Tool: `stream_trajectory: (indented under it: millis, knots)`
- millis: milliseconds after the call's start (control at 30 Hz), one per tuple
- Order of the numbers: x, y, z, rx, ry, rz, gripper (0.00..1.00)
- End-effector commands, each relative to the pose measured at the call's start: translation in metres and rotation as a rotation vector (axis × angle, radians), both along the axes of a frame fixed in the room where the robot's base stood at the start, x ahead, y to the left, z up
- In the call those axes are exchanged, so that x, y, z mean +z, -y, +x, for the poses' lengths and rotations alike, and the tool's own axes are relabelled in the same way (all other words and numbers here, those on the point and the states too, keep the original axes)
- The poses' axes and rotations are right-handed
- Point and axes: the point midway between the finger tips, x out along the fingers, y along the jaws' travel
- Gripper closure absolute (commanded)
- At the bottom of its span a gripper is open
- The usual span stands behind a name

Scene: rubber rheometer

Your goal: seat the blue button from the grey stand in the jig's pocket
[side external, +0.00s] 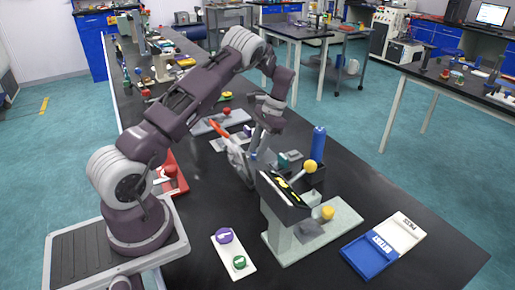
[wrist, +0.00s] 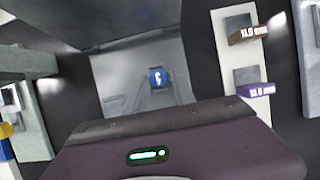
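In the wrist view, a small round blue button (wrist: 157,78) with a white mark shows on or just in front of a pale grey surface (wrist: 118,72), which looks like the grey stand. My gripper (side external: 252,168) points down behind the grey gauge-like device in the side view. Its purple body fills the bottom of the wrist view. The fingertips do not show clearly in either view, so I cannot tell whether they touch the button. I cannot make out the blue button in the side view. The jig's pocket cannot be picked out for certain.
A grey device with a yellow ball knob (side external: 310,166) stands on a pale base (side external: 343,222). A blue-and-white box (side external: 370,256) lies to its right. A white card (side external: 234,266) with purple and green pieces lies in front. A blue cylinder (side external: 318,143) stands behind.

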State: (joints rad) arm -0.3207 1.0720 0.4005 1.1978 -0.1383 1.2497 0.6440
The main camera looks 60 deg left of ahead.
Motion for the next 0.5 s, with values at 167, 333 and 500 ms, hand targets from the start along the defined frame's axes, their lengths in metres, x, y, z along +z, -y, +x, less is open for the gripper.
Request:
stream_trajectory:
  millis: [167, 333, 500]
  knots:
    - [-0.006, 0.007, -0.001, -0.001, -0.008, -0.016, 0.54]
    - [-0.006, 0.008, -0.001, -0.001, -0.008, -0.018, 0.54]
    - [0.009, 0.007, 0.004, -0.003, -0.005, -0.016, 0.54]
